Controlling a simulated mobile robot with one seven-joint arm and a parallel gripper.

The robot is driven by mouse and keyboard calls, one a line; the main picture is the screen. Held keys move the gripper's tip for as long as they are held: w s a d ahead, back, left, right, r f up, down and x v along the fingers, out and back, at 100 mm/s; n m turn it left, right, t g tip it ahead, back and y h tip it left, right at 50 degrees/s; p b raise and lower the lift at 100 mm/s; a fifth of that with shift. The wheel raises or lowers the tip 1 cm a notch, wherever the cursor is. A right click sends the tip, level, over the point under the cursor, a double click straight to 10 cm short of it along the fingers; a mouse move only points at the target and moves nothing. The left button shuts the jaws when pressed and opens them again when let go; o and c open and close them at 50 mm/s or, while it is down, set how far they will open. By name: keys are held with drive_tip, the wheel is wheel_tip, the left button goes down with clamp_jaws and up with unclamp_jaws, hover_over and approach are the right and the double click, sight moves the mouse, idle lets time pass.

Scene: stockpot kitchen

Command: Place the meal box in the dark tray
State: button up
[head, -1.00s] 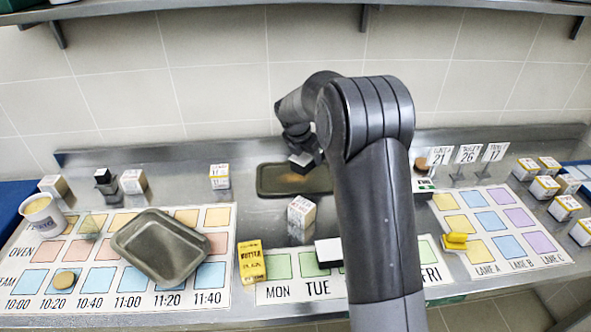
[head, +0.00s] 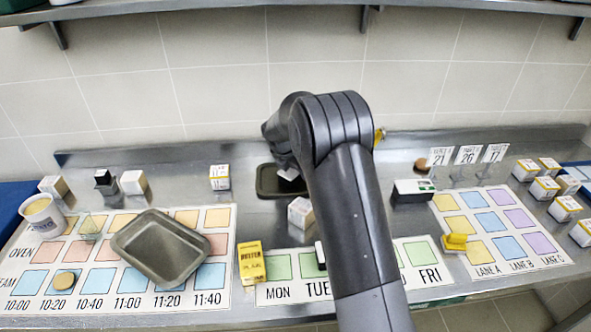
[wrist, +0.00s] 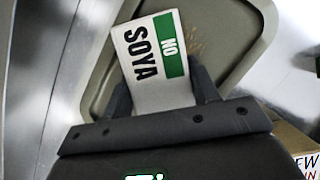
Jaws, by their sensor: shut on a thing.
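The meal box (wrist: 150,62) is white with a green band and reads "NO SOYA" in the wrist view. My gripper (wrist: 163,94) is shut on it, with a finger on each side. In the head view a small white part of the box (head: 288,174) shows beside my arm. The dark tray (head: 265,188) lies flat at the back middle of the counter, its right part hidden by my arm. In the wrist view the tray (wrist: 262,22) lies behind and under the box. I cannot tell whether the box touches the tray floor.
A white carton (head: 300,212) stands just in front of the tray. A larger grey pan (head: 160,247) lies across the oven chart at left. A yellow butter box (head: 251,262) stands by the day chart.

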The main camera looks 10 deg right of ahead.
drive_tip(key=o, duration=1.2)
drive_tip(key=v, duration=1.2)
drive_tip(key=s+d+r+m+y, duration=0.1)
drive_tip(key=s+d+r+m, duration=0.3)
drive_tip(key=s+r+m, duration=0.45)
drive_tip(key=s+d+r+m+y, duration=0.1)
drive_tip(key=s+d+r+m, duration=0.35)
drive_tip(key=s, duration=0.65)
drive_tip(key=s+m, duration=0.4)
drive_tip(key=s, duration=0.3)
drive_tip(key=s+d+f+m+t, duration=0.1)
drive_tip(key=s+m, duration=0.4)
drive_tip(key=s, duration=0.2)
drive_tip(key=s+f+m+t+y, duration=0.1)
drive_tip(key=s+m, duration=0.4)
drive_tip(key=s, duration=0.3)
drive_tip(key=shift+d+f, duration=0.25)
drive_tip(key=shift+d, duration=0.15)
